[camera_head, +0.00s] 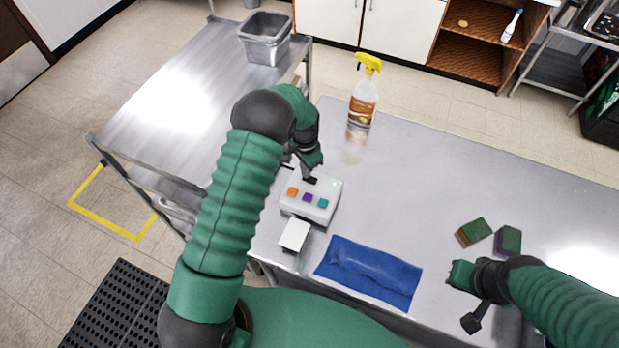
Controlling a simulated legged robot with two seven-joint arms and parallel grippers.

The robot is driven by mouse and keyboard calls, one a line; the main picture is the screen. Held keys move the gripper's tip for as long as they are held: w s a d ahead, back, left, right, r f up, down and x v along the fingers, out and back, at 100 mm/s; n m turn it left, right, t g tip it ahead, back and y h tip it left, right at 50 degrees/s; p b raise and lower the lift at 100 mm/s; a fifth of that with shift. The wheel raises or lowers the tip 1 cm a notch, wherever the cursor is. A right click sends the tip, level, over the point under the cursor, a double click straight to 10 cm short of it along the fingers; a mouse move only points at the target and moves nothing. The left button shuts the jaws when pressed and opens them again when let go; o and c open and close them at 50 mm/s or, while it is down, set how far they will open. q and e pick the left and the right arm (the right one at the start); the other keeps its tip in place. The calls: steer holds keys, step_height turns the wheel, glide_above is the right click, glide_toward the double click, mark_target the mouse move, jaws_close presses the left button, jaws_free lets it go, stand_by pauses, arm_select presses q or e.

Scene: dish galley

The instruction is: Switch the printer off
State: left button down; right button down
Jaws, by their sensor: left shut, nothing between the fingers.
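The printer (310,207) is a small pale grey box near the left edge of the steel table. It has orange, purple and teal buttons on top, a small green light near its back right corner, and a dark switch-like part at its back edge. A white paper slip (294,234) sticks out at its front. My left gripper (311,174) is shut and empty, right at the printer's back edge beside the dark part; I cannot tell whether it touches.
A blue cloth (369,273) lies right of the printer. Two sponges (474,232) (508,240) lie near my right gripper. A spray bottle (364,95) stands at the back. A steel cart (180,95) with a grey tub (265,40) stands left. The table's middle is clear.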

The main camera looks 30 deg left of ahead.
arm_select(q)
steer(key=shift+f+b, duration=0.35)
steer(key=shift+f, duration=0.2)
steer(key=shift+s+r, duration=0.1)
steer(key=shift+r, duration=0.05)
steer(key=shift+w+r+p, duration=0.2)
steer(key=shift+r+p, duration=0.7)
steer(key=shift+r, duration=0.2)
steer(key=shift+s+r+p, duration=0.1)
steer(key=shift+r+p, duration=1.3)
steer(key=shift+r, duration=0.9)
